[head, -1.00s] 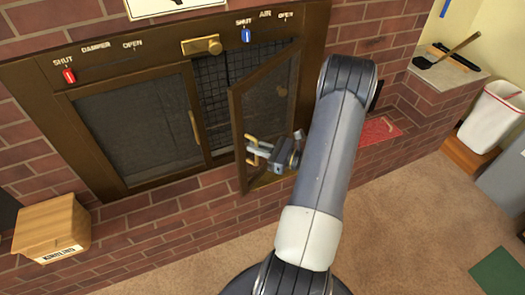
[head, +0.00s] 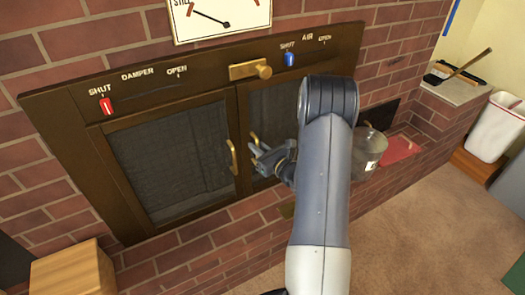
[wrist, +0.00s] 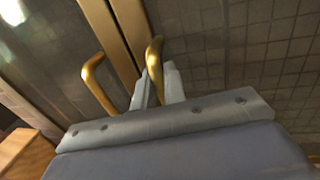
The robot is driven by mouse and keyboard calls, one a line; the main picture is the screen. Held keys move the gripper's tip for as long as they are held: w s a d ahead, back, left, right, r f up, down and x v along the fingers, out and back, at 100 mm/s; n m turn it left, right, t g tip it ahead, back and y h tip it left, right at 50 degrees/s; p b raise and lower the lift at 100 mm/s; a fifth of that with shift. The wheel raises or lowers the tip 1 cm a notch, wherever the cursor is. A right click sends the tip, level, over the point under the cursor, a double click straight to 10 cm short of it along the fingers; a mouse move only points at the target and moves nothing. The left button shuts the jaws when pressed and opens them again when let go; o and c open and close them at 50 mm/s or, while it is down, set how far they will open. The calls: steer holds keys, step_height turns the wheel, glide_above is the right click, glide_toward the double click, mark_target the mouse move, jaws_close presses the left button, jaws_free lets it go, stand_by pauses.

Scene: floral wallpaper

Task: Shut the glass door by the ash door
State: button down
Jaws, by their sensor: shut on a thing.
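The right glass door (head: 272,112) sits in the brown fireplace frame. It looks in line with, or nearly in line with, the left glass door (head: 172,160); a small gap at its edge cannot be ruled out. My gripper (head: 259,150) is shut on the right door's brass handle (head: 254,139). The wrist view shows that handle (wrist: 154,58) between my fingers (wrist: 158,88), with the left door's handle (wrist: 97,82) just to the left. My arm hides the right part of the right door. A dark panel (head: 378,113), possibly the ash door, shows partly at the right.
A brass latch (head: 250,70) is above the doors, beside the red damper slider (head: 107,105) and blue air slider (head: 290,59). A glass jar (head: 368,152) and red cloth (head: 400,148) are right of my arm. A wooden box (head: 72,272) is at lower left. The carpet is clear at lower right.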

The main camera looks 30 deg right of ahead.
steer(key=shift+w+a+r, duration=0.15)
steer(key=shift+w, duration=0.15)
steer(key=c, duration=1.9)
jaws_free()
steer(key=shift+o, duration=0.3)
steer(key=shift+w, duration=0.15)
steer(key=v, duration=1)
steer(key=shift+s, duration=0.4)
steer(key=shift+w, duration=0.1)
